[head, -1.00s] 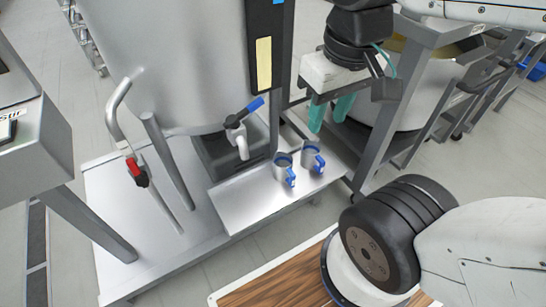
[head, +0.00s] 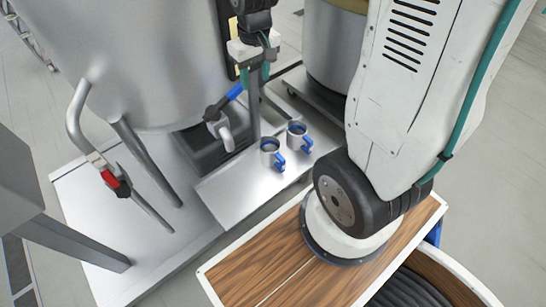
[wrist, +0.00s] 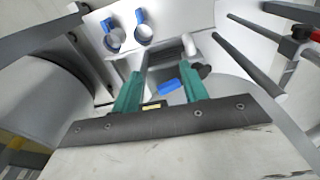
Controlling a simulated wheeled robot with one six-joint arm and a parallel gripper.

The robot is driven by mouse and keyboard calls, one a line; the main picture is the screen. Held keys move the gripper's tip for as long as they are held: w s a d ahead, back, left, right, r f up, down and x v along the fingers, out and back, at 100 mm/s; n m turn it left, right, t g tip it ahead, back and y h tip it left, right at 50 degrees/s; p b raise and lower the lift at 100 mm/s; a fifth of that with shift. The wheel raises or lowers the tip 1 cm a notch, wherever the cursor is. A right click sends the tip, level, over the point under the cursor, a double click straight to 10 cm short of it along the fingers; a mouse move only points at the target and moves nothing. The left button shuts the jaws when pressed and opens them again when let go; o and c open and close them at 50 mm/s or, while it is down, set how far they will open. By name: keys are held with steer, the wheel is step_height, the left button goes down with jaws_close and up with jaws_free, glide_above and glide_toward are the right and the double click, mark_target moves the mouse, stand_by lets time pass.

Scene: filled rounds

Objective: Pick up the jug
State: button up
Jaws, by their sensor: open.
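Two small metal jugs with blue handles stand upright side by side on a metal shelf (head: 232,196). The nearer jug (head: 269,150) is on the left and the farther jug (head: 296,133) on the right in the head view. In the wrist view one jug (wrist: 113,41) is at the upper left and the other jug (wrist: 144,34) is just right of it. My gripper (head: 255,80) has teal fingers. It is open and empty, above and behind the jugs, apart from both. In the wrist view its fingers (wrist: 163,75) point towards the tap area, with the jugs beyond the left finger.
A large steel vat (head: 130,55) stands left of the jugs. Its tap (head: 222,130) with a blue-ended lever (head: 233,93) is beside them, close to my gripper. A bent pipe with a red handle (head: 112,180) is at the left. Another vat (head: 333,50) stands behind.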

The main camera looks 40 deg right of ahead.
steer(key=w+d+f, duration=0.2)
steer(key=f, duration=0.4)
steer(key=w+d+f, duration=0.2)
steer(key=f, duration=0.5)
glide_above(278, 154)
steer(key=w+a, duration=0.3)
steer(key=w, duration=0.1)
step_height(278, 154, down, 8)
steer(key=shift+g, duration=0.4)
steer(key=s+d+f, duration=0.1)
steer(key=f, duration=0.4)
steer(key=s+d+f, duration=0.1)
steer(key=s+f, duration=0.1)
steer(key=f, duration=0.4)
steer(key=s+f, duration=0.1)
steer(key=f, duration=0.5)
steer(key=shift+s+d+f, duration=0.2)
steer(key=shift+d+f, duration=0.05)
steer(key=shift+d, duration=0.15)
steer(key=shift+w+f, duration=0.2)
steer(key=shift+f, duration=3.35)
jaws_close()
